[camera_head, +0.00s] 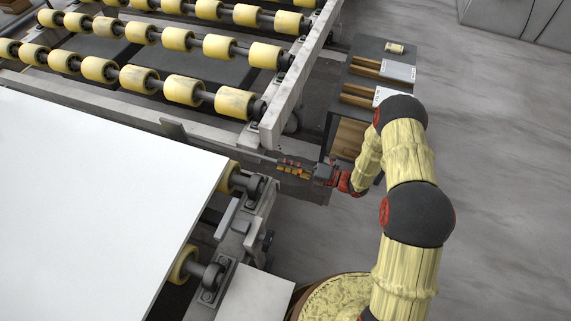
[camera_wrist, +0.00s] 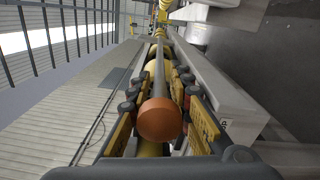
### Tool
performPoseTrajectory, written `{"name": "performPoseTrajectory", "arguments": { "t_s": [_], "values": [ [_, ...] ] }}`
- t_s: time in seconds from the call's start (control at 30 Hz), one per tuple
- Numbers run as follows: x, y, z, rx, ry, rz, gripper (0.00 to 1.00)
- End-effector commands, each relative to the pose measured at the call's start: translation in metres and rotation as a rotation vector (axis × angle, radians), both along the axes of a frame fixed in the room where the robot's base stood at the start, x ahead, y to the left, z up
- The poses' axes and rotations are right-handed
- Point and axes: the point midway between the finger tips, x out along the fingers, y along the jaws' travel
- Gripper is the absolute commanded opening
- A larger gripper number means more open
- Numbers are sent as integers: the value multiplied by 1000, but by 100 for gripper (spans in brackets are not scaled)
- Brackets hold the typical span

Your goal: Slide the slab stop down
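The slab stop looks like a dark upright plate (camera_head: 174,131) at the slab's far edge, with a thin grey rod (camera_head: 238,152) running right from it to my gripper. My gripper (camera_head: 290,168) is at the rod's outer end, beside the conveyor frame. In the wrist view, the grey rod (camera_wrist: 159,75) ends in an orange-brown round knob (camera_wrist: 160,120) between my gripper's two yellow fingers (camera_wrist: 158,88). Gaps show on both sides of the rod, so the fingers look open around it. The large white slab (camera_head: 90,190) lies left of the rod.
Yellow rollers (camera_head: 183,90) on a grey frame (camera_head: 290,85) stand beyond the rod. A grey beam (camera_wrist: 215,95) runs close along the right of my fingers in the wrist view. A dark cart (camera_head: 375,72) with small items stands at the back right. Open floor (camera_head: 500,170) lies right.

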Motion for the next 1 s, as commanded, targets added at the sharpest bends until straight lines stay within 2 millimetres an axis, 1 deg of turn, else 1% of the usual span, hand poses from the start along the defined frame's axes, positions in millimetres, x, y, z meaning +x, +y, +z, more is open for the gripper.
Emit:
{"name": "performPoseTrajectory", "arguments": {
  "t_s": [0.03, 0.3, 0.33, 0.9, 1.0],
  "values": [
    [0, 0, 0, 0, 0, 0, 16],
    [0, 0, 0, 0, 0, 0, 1],
    [0, 0, 0, 0, 0, 0, 0],
    [0, -1, 0, 0, 0, -2, 0],
    [0, -1, -4, 0, 1, -2, 0]
  ]
}}
